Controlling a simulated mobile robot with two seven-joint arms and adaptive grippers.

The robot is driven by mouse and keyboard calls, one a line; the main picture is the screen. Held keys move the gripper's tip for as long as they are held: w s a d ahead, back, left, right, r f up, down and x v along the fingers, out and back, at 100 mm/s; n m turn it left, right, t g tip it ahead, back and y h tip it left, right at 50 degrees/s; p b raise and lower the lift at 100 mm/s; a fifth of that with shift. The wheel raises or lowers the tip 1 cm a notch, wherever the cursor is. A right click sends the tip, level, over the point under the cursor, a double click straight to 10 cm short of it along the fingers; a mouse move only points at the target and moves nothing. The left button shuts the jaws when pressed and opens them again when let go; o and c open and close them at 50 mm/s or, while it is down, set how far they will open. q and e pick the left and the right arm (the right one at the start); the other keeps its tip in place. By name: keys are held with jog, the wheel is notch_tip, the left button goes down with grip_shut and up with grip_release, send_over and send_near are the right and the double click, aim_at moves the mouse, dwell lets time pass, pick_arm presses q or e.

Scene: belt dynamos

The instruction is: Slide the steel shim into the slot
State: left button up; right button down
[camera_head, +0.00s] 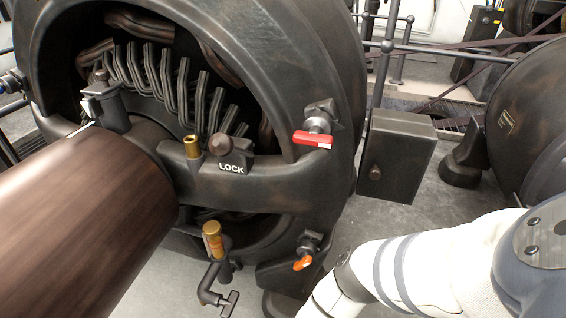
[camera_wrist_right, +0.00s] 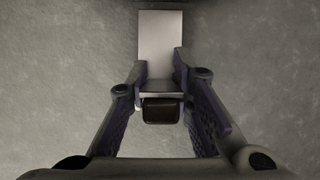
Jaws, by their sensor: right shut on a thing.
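The steel shim (camera_wrist_right: 160,40), a flat pale grey plate with a bent lower part and a dark block (camera_wrist_right: 160,110) at its near end, shows in the right wrist view. My right gripper (camera_wrist_right: 160,82) is shut on it, one finger on each side, and the plate points away from the wrist. I cannot make out the slot. My left gripper is not in view.
A big dark dynamo housing (camera_head: 335,60) with a LOCK knob (camera_head: 221,144), a red-handled valve (camera_head: 313,138) and an orange-handled one (camera_head: 303,262) fills the left. A brown cylinder (camera_head: 80,220) juts forward. A dark box (camera_head: 397,155) stands right of it. Grey floor lies between machines.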

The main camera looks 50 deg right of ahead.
jog(key=shift+w+d, duration=0.35)
jog(key=shift+d, duration=0.45)
jog(key=shift+w+d, duration=0.35)
jog(key=shift+d, duration=0.5)
jog(key=shift+w+d, duration=0.35)
jog(key=shift+d, duration=0.45)
jog(key=shift+a, duration=0.1)
dwell(0.4)
jog(key=shift+s+a+p, duration=0.15)
jog(key=shift+s+a, duration=0.15)
jog(key=shift+a, duration=0.35)
jog(key=shift+s+a+p, duration=0.15)
jog(key=shift+s+a, duration=0.1)
jog(key=shift+a, duration=0.35)
jog(key=shift+s+a+p, duration=0.15)
jog(key=shift+s+a, duration=0.15)
jog(key=shift+a, duration=0.35)
jog(key=shift+w+d+p, duration=0.1)
jog(key=shift+w+d, duration=0.15)
jog(key=shift+d, duration=0.4)
jog(key=shift+w+d+p, duration=0.1)
jog(key=shift+w+d, duration=0.2)
jog(key=shift+d, duration=0.35)
jog(key=shift+w+d+p, duration=0.1)
jog(key=shift+w+d, duration=0.15)
jog(key=shift+d, duration=0.4)
dwell(0.4)
